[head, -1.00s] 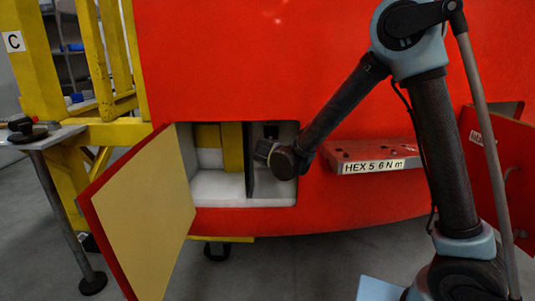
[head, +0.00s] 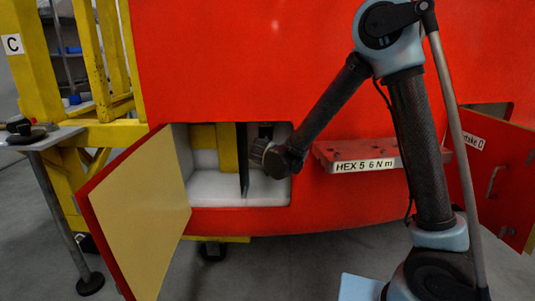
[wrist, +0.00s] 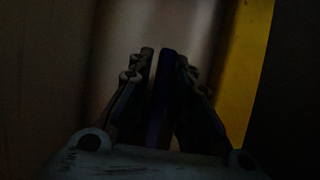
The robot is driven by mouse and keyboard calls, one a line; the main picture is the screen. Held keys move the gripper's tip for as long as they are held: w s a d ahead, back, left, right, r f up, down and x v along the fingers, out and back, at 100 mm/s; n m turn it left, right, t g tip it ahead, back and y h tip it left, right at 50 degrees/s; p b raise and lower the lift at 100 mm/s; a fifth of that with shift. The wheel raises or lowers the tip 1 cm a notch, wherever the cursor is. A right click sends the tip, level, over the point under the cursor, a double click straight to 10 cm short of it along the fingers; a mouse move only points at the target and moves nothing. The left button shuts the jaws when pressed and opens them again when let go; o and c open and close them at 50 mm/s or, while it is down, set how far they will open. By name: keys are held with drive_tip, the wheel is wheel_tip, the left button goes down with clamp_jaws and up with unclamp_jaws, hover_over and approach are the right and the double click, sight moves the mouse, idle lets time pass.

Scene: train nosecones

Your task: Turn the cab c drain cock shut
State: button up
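My gripper (wrist: 164,58) is inside the lower compartment (head: 200,221) of the red nosecone. In the head view only my dark wrist shows in the opening, right of a dark upright divider (head: 243,160); the fingers are hidden there. In the dark wrist view the two fingers are close together. A thin dark blue strip (wrist: 163,95) shows between them, possibly the cock's lever. I cannot tell whether the fingers press on it. A small dark fitting (head: 265,131) at the top of the compartment may belong to the drain cock. A C sign (head: 13,44) stands at the left.
The compartment's door (head: 140,220) hangs open at the left. A red shelf (head: 350,150) labelled "HEX 5 6 N m" juts out right of the opening. Another open red door (head: 505,190) is at the far right. Yellow framing and a small table (head: 45,138) stand at the left.

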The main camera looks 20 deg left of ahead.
drive_tip(key=shift+o, duration=0.4)
drive_tip(key=shift+s, duration=0.1)
drive_tip(key=v, duration=1.1)
drive_tip(key=shift+s+r, duration=0.2)
drive_tip(key=shift+s, duration=0.15)
drive_tip(key=shift+d, duration=0.25)
